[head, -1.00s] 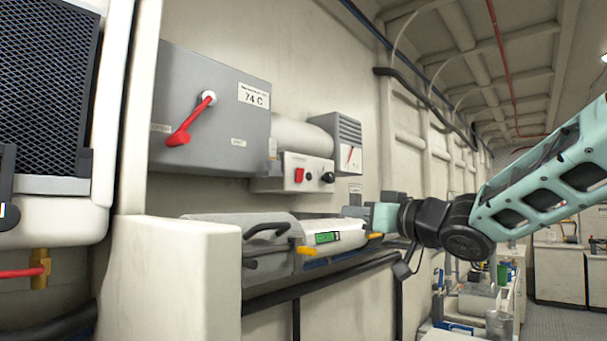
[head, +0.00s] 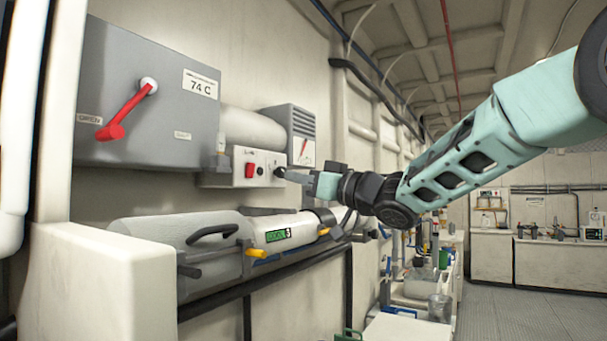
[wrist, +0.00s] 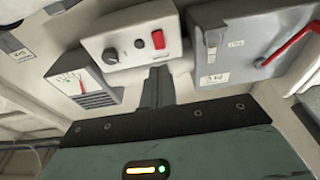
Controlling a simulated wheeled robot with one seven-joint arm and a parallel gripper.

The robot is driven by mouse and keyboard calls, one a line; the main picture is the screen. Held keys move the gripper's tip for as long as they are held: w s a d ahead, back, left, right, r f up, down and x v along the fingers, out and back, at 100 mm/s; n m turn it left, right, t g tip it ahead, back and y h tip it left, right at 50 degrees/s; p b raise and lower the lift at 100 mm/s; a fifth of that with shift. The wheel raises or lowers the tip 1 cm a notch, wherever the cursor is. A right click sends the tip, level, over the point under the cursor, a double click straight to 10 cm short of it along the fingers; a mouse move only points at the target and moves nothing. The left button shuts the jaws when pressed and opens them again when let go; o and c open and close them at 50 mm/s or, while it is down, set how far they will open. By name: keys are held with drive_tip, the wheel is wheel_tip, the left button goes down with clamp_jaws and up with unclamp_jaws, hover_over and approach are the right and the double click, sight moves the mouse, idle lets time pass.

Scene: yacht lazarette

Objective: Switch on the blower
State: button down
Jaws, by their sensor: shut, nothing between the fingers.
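A small white control box (head: 243,160) is on the wall, with a red rocker switch (head: 250,170), a small dark knob (head: 260,170) and a larger black knob (head: 279,171). I cannot read its label or tell which control belongs to the blower. My gripper (head: 284,174) is shut and empty, its tips at the right end of the box by the larger knob. In the wrist view the closed fingers (wrist: 158,74) point at the box's edge, just below the red rocker (wrist: 158,39). Whether they touch the box is unclear.
A grey box with a red lever (head: 125,112) and a "74 C" label is at left. A louvred grey unit with a gauge (head: 303,150) is right of the control box. A pale cylinder with a green display (head: 278,235) lies below. Floor at right is clear.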

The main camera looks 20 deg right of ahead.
drive_tip(key=p, duration=0.4)
approach(250, 162)
drive_tip(key=x, duration=0.3)
drive_tip(key=f+x, duration=0.1)
drive_tip(key=x, duration=0.1)
drive_tip(key=shift+w+a+r, duration=0.1)
drive_tip(key=shift+a, duration=0.35)
drive_tip(key=r+g+p, duration=0.1)
drive_tip(key=p, duration=0.3)
drive_tip(key=shift+w+r+h+p, duration=0.15)
drive_tip(key=shift+r+h+p, duration=0.2)
drive_tip(key=shift+h, duration=0.05)
drive_tip(key=shift+a+f, duration=0.15)
drive_tip(key=shift+a, duration=0.1)
